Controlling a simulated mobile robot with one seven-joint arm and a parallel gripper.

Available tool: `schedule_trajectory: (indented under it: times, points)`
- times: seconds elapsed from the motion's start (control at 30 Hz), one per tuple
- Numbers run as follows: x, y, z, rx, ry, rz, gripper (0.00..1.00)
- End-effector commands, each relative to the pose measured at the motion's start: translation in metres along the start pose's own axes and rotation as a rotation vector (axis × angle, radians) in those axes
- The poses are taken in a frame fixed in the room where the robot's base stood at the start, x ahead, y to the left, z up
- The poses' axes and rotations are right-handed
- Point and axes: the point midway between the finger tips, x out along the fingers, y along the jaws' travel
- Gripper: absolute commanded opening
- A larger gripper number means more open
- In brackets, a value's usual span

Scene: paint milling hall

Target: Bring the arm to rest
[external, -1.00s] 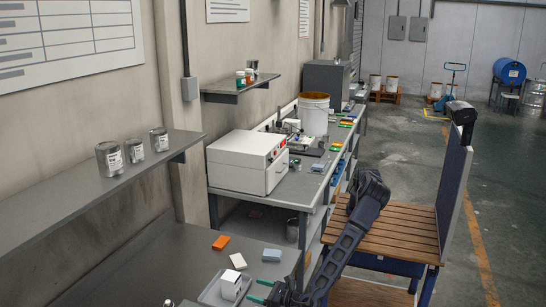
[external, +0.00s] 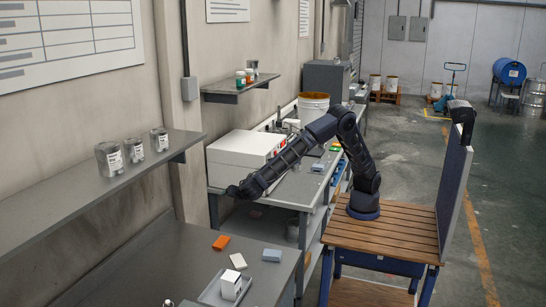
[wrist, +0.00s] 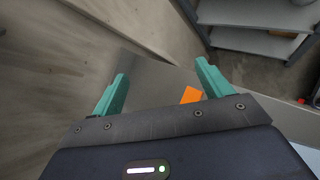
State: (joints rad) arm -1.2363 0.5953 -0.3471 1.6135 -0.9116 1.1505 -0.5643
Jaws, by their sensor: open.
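My arm is raised and folded, its elbow high and its forearm reaching left and down. My gripper (external: 236,191) is at the end of it, in the air above the back of the near grey bench (external: 160,255). In the wrist view my gripper (wrist: 162,85) shows two teal fingers spread wide with nothing held. An orange block (wrist: 190,95) shows beyond the fingers, down on the bench. In the external view the same orange block (external: 221,242) lies on the bench, apart from my gripper. The fingers are hard to make out in that view.
A white block (external: 237,260), a blue block (external: 271,255) and a tray (external: 211,294) with a white box on it are on the near bench. A wall shelf (external: 90,190) with jars is at left. A white oven (external: 240,160) stands behind my gripper.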

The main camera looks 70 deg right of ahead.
Motion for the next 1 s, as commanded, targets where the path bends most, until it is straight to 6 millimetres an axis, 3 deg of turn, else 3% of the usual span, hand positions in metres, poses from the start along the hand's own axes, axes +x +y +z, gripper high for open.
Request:
schedule_trajectory:
  times: [0.03,0.1,0.5,0.8,1.0]
  points:
    - [0.012,-0.004,0.026,0.047,0.015,-0.038,0.78]
    - [0.025,-0.013,0.055,0.107,0.037,-0.087,0.78]
    - [0.073,-0.083,0.207,0.473,0.144,-0.335,0.78]
    - [0.083,-0.154,0.3,0.755,0.204,-0.485,0.78]
    - [0.078,-0.206,0.35,0.947,0.235,-0.569,0.78]
